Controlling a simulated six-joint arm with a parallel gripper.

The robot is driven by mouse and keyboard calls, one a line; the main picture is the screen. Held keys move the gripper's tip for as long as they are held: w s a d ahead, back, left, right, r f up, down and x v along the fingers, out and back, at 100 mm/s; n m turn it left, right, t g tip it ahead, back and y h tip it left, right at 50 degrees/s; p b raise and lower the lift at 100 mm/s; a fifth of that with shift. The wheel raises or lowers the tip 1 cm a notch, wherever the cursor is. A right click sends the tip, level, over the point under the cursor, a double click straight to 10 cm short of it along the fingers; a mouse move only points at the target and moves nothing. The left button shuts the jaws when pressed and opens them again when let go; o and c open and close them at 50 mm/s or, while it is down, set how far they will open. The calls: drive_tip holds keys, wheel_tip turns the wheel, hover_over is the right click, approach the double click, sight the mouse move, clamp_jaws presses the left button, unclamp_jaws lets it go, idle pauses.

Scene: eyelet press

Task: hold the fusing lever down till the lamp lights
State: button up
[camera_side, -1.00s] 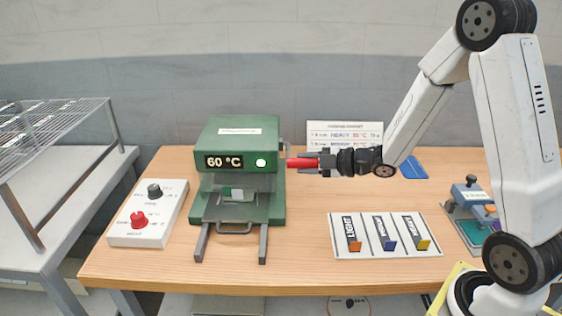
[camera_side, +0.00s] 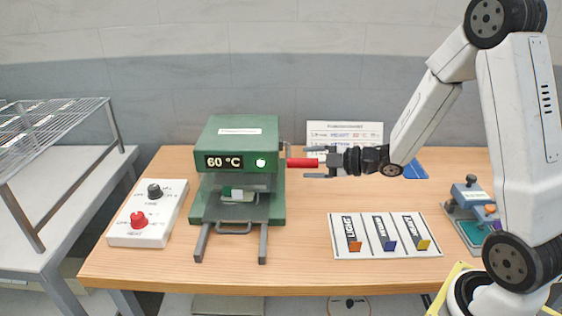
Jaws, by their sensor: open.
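The green fusing press (camera_side: 240,133) stands at the left-middle of the table, its display reading 60 °C. A round white-green lamp (camera_side: 260,163) on its front looks lit. The lever has a red handle (camera_side: 302,163) that sticks out level from the press's right side. My gripper (camera_side: 310,163) is open at the handle's right end, its fingers above and below or around the tip; I cannot tell whether they touch it. A small green and white piece (camera_side: 237,195) lies in the press, above the drawer rails.
A white box with two knobs (camera_side: 149,213) stands left of the press. A teal device (camera_side: 474,215) stands at the right edge. A sign (camera_side: 345,133) stands behind my gripper. The wood between the press and the tray is clear.

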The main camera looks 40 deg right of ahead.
drive_tip(key=shift+v, duration=3.2)
